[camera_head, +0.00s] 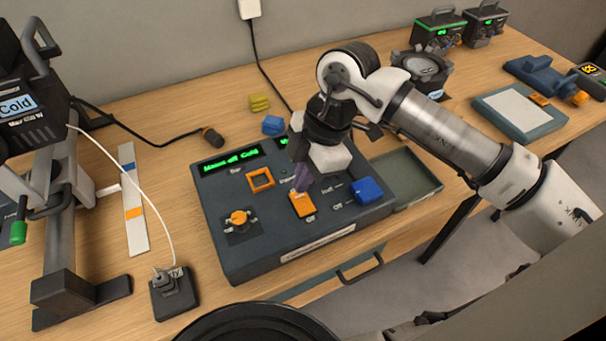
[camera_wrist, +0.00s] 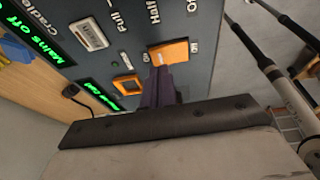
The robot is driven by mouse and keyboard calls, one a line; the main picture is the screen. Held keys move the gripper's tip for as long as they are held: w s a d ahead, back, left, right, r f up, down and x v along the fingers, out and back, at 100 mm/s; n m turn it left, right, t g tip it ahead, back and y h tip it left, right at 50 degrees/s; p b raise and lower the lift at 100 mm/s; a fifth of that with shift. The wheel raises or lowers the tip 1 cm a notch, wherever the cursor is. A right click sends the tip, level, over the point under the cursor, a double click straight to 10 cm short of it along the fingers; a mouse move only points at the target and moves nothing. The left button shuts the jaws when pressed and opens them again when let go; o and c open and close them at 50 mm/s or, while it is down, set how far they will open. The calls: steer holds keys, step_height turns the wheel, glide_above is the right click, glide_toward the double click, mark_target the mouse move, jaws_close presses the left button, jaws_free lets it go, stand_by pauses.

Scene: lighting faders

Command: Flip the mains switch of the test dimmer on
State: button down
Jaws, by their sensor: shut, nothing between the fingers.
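The test dimmer (camera_head: 270,250) is a dark grey box on the wooden bench, with its green display (camera_head: 230,161) reading "Mains off Cold". An orange rocker switch (camera_head: 302,204) sits near the front of its top panel. In the wrist view the same orange switch (camera_wrist: 173,52) has ON and OFF labels at its ends. My gripper (camera_head: 300,186) is shut and empty, its purple fingers pointing down just behind the switch. In the wrist view the fingertips (camera_wrist: 160,75) reach the switch's near edge; I cannot tell whether they touch. The fingers partly hide the panel around it.
The panel also bears an orange knob (camera_head: 238,218), an orange square frame (camera_head: 260,180) and a blue block (camera_head: 368,190). A green-grey tray (camera_head: 405,178) adjoins it on the right. A lamp on a stand (camera_head: 60,230) and a small socket box (camera_head: 174,292) stand left.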

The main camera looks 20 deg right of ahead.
steer(key=shift+w+f, duration=0.1)
steer(key=shift+f, duration=0.65)
steer(key=shift+w+f+b, duration=0.15)
steer(key=shift+f+b, duration=0.5)
steer(key=shift+b, duration=0.5)
steer(key=shift+r+p, duration=0.4)
steer(key=shift+s, duration=0.25)
steer(key=shift+s+r, duration=0.25)
steer(key=shift+s, duration=0.3)
